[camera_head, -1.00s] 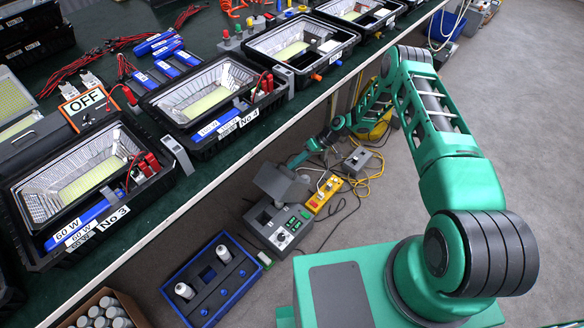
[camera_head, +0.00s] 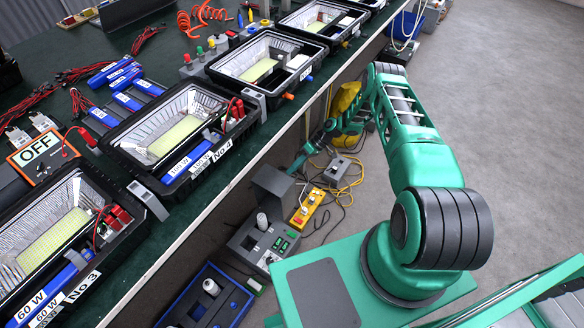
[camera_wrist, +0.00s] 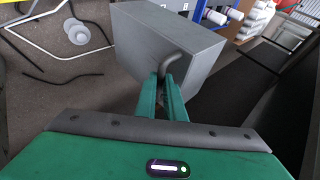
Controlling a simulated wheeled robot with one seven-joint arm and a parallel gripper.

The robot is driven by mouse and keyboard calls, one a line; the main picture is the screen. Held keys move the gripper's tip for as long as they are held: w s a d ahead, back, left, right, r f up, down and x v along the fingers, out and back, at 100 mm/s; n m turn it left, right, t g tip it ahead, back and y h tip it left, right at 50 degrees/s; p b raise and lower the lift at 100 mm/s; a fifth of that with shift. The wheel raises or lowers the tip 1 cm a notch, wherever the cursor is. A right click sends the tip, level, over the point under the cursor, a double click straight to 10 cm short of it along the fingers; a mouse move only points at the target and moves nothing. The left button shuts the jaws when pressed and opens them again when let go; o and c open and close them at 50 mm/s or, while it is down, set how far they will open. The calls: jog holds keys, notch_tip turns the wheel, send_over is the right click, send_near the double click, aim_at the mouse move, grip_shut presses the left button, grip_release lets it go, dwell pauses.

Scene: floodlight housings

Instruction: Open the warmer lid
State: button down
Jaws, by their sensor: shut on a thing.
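The warmer (camera_head: 250,243) is a grey box with buttons on the floor below the bench. Its grey lid (camera_head: 273,191) stands raised, and a white bottle (camera_head: 262,222) shows in front of it. In the wrist view the lid (camera_wrist: 165,38) is a large grey block with a dark curved handle (camera_wrist: 178,58). My gripper (camera_wrist: 163,84) is shut on this handle, with both green fingers around its end. In the head view my gripper (camera_head: 294,169) is small, at the lid's upper right edge.
A blue tray (camera_head: 243,291) with white bottles lies in front of the warmer. A yellow power strip (camera_head: 309,208) and loose cables lie to its right. The bench edge (camera_head: 240,167) runs above and left. Open grey floor (camera_head: 500,100) lies to the right.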

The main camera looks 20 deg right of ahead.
jog(key=shift+d, duration=0.2)
jog(key=c, duration=1.8)
grip_release()
jog(key=shift+w+d, duration=0.1)
jog(key=shift+d, duration=0.15)
jog(key=shift+c, duration=0.2)
jog(key=shift+d+r, duration=0.1)
jog(key=v, duration=1)
jog(key=shift+d, duration=0.2)
jog(key=shift+r, duration=0.1)
jog(key=shift+c, duration=0.7)
